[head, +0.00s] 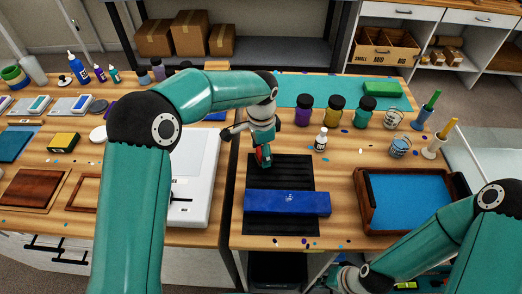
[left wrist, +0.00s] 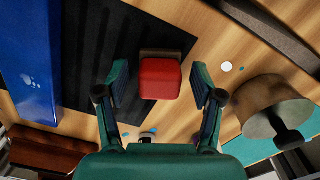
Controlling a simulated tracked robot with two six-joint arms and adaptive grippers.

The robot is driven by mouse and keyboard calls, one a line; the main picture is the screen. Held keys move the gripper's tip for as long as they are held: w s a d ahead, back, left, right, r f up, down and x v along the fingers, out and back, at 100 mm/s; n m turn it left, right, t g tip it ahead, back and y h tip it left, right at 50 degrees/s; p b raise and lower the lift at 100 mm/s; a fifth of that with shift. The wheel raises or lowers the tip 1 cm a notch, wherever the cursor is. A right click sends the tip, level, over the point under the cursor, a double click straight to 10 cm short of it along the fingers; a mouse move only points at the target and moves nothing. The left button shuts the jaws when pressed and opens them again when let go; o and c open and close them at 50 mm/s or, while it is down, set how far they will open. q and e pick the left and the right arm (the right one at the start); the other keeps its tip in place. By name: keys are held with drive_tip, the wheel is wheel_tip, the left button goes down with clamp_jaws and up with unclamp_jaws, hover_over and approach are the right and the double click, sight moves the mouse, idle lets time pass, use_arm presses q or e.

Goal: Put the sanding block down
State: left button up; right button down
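The sanding block is a red block with a brown layer along one side (left wrist: 160,78). In the left wrist view it sits between and just beyond the fingers of my left gripper (left wrist: 160,90), with a gap on both sides. The gripper is open. In the head view my left gripper (head: 263,160) points down at the far end of the ribbed black mat (head: 282,172), and only a little red of the block shows there. The block appears to rest at the mat's edge. My right gripper (head: 345,280) is low at the bottom edge, its fingers unclear.
A long blue block (head: 287,203) lies across the mat's near part. A small white bottle (head: 321,140) and dark-lidded jars (head: 334,110) stand to the right. A wooden tray with a blue base (head: 365,205) is further right. A white machine (head: 196,180) is left, across a gap.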

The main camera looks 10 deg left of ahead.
use_arm(q)
wheel_tip(320, 180, up, 12)
idle(0.8)
idle(0.4)
